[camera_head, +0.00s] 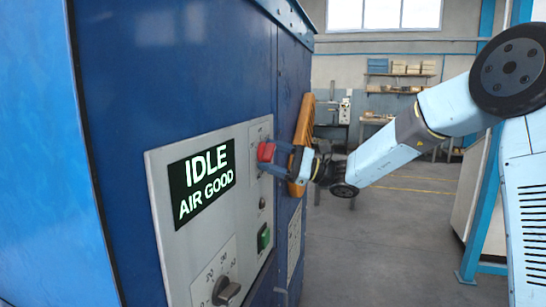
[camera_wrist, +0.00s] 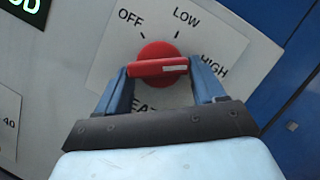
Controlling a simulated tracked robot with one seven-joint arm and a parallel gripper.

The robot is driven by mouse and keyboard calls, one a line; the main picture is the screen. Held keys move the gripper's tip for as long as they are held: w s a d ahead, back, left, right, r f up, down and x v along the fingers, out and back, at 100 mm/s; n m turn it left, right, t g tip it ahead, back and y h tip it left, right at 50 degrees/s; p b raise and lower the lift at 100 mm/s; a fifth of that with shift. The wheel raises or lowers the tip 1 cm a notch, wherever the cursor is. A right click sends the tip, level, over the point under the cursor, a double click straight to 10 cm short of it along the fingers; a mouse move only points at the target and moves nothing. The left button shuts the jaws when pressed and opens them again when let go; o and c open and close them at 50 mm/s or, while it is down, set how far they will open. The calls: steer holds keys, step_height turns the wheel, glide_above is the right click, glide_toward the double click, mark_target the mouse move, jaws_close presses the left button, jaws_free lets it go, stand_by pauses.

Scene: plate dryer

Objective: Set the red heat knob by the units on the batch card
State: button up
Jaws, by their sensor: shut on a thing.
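The red heat knob (camera_head: 266,152) sits on the grey panel of the blue dryer. In the wrist view the red knob (camera_wrist: 157,66) has a bar with a white mark at its right end. The mark points right, toward the HIGH side of the OFF, LOW, HIGH label plate (camera_wrist: 110,45). A finger covers part of the plate near HIGH. My gripper (camera_wrist: 160,75) is shut on the knob, one finger at each end of its bar. My gripper also shows in the head view (camera_head: 275,155). I cannot identify or read a batch card.
The display (camera_head: 202,182) reads IDLE, AIR GOOD. A grey numbered dial (camera_head: 226,291) and a green button (camera_head: 263,238) are below. An orange handle (camera_head: 304,140) stands out close beside my gripper. A white sheet (camera_head: 294,240) is too small to read. Open floor lies right.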

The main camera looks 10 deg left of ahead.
steer(key=shift+f+m+t+y, duration=0.15)
steer(key=shift+m+t+y, duration=0.15)
steer(key=shift+m+t, duration=0.55)
steer(key=shift+s+m+g, duration=0.1)
steer(key=shift+m+g, duration=0.15)
steer(key=shift+m, duration=0.2)
steer(key=o, duration=1)
steer(key=shift+c, duration=0.2)
steer(key=v, duration=1.3)
steer(key=shift+d+f, duration=0.2)
steer(key=shift+d, duration=0.15)
